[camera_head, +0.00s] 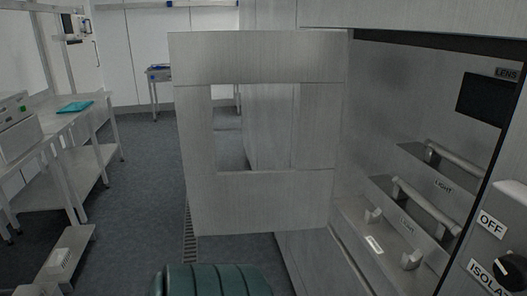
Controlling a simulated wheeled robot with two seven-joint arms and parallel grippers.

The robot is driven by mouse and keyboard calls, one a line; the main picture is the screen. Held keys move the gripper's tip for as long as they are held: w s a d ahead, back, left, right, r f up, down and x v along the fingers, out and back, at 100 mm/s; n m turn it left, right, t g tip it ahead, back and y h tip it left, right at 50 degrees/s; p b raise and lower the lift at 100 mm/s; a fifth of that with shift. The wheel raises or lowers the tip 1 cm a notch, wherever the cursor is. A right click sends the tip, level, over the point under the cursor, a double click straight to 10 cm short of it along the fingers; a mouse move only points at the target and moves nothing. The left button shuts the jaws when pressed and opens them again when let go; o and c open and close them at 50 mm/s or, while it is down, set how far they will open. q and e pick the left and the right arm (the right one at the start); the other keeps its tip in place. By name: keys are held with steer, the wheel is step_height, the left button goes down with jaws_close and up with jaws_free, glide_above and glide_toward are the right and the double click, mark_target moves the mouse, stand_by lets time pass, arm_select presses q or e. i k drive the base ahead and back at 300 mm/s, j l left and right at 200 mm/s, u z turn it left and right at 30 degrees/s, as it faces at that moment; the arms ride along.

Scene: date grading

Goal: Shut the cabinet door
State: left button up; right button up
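The cabinet door (262,204) is a flat brushed-metal panel with a rectangular window opening. It stands open, swung out to the left of the cabinet (400,110). Its right edge is beside the left side of the cabinet opening. The cabinet's inside is exposed, with metal handles (426,208) on stepped ledges, LIGHT labels and a dark LENS panel (487,101). Neither of my grippers shows in this view, so nothing is seen touching the door.
A dark green ribbed shape (210,282) is at the bottom edge; I cannot tell what it is. A metal bench (82,122) stands at the left. A control panel with a black knob (509,270) is at the lower right. Grey floor (145,190) lies clear left of the door.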

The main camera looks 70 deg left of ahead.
mark_target(245, 202)
steer(key=k+j, duration=0.2)
steer(key=j, duration=0.2)
steer(key=k+j, duration=0.2)
steer(key=j, duration=0.2)
steer(key=k+j+z, duration=0.1)
steer(key=j, duration=0.3)
steer(key=k+j, duration=0.15)
steer(key=j, duration=0.3)
steer(key=k+j+z, duration=0.15)
steer(key=j, duration=0.25)
steer(key=k+j, duration=0.15)
steer(key=j, duration=0.25)
steer(key=k+j+z, duration=0.15)
steer(key=j, duration=0.25)
steer(key=j+z, duration=0.25)
steer(key=j, duration=1.4)
steer(key=i+j, duration=0.25)
steer(key=j, duration=0.15)
